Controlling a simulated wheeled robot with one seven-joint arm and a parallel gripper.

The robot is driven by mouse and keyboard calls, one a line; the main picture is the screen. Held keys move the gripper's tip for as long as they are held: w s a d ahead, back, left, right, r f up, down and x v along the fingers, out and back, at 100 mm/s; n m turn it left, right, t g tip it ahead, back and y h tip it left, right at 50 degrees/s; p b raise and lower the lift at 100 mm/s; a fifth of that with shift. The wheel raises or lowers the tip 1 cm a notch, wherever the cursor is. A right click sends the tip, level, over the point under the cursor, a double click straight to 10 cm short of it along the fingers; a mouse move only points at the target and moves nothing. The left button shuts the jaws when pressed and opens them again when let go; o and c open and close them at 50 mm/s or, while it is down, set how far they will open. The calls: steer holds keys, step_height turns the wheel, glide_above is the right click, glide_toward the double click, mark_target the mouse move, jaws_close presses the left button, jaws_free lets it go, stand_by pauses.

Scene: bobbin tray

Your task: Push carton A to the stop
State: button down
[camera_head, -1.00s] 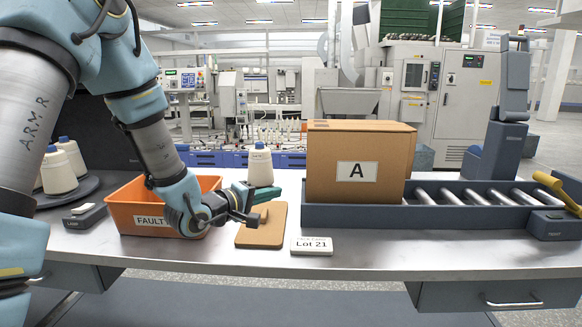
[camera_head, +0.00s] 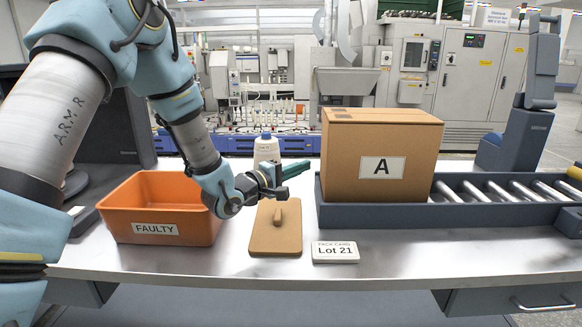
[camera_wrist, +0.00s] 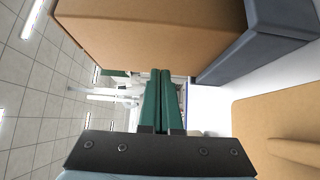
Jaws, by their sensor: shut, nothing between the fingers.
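Carton A (camera_head: 415,160) is a brown box with a white "A" label. It stands upright at the left end of a dark roller conveyor (camera_head: 470,214). My gripper (camera_head: 307,168) has green fingers, shut and empty, pointing right at the carton's left side. In the head view a small gap shows between the fingertips and the carton. In the wrist view the carton (camera_wrist: 150,30) fills the top, and the shut fingertips (camera_wrist: 160,72) lie just below its edge; I cannot tell contact there. I cannot make out for certain which part is the stop.
An orange "FAULTY" bin (camera_head: 190,232) stands left of a tan board with a handle (camera_head: 263,238). A "Lot 21" card (camera_head: 335,254) lies in front. Bare rollers (camera_head: 500,191) lie right of the carton. A yellow part (camera_head: 575,172) shows far right.

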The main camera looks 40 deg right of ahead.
mark_target(323, 159)
steer(key=shift+w+d+p, duration=0.2)
steer(key=shift+d+p, duration=0.25)
steer(key=shift+d, duration=1.6)
